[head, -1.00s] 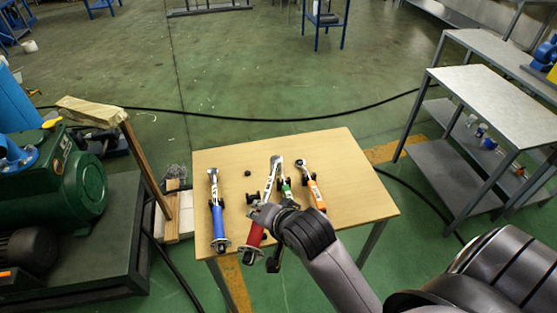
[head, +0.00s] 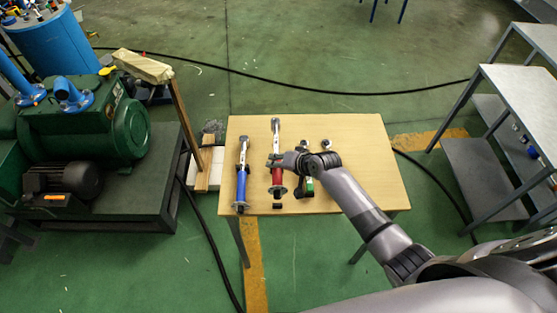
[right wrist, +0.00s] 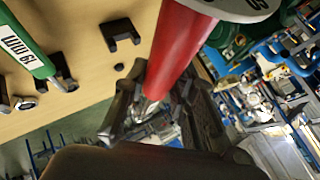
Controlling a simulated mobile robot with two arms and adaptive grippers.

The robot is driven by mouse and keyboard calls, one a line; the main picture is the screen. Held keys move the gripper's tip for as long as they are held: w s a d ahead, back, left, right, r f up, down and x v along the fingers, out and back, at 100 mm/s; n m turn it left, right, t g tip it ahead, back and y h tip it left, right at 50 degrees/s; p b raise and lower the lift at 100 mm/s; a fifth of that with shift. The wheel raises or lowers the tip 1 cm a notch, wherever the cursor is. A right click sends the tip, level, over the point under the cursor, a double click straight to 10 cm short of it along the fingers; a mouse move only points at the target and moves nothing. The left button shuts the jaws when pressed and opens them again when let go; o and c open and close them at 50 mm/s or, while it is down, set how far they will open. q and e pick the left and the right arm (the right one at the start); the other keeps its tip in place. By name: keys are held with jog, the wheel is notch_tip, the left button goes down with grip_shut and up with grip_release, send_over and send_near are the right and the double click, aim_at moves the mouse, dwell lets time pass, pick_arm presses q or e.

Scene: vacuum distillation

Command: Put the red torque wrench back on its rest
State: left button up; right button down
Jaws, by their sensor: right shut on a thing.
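The red torque wrench (head: 278,178) shows in the head view, lined up roughly parallel to the blue wrench, its silver head pointing to the far side. My right gripper (head: 274,160) is shut on it near the front of the red handle. In the right wrist view, the red handle (right wrist: 182,48) runs up from between the fingers of my right gripper (right wrist: 160,108). A black rest bracket (head: 277,206) shows just past the handle end; a bracket (right wrist: 120,35) in the right wrist view stands apart from the handle. The wrench's height above the table is unclear. My left gripper is out of view.
The blue wrench (head: 242,182) lies to the left on the wooden table (head: 375,165). The green wrench (head: 308,186) lies to the right, partly hidden by my arm. The table's right part is clear.

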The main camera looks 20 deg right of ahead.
jog(key=shift+w+a+r, duration=0.1)
jog(key=shift+w+r, duration=0.05)
jog(key=shift+r, duration=0.05)
jog(key=shift+p, duration=0.3)
notch_tip(320, 180, down, 6)
jog(key=b, duration=0.5)
jog(key=shift+p, duration=0.3)
dwell(1.0)
jog(key=shift+f+b, duration=1.25)
jog(key=shift+f, duration=0.25)
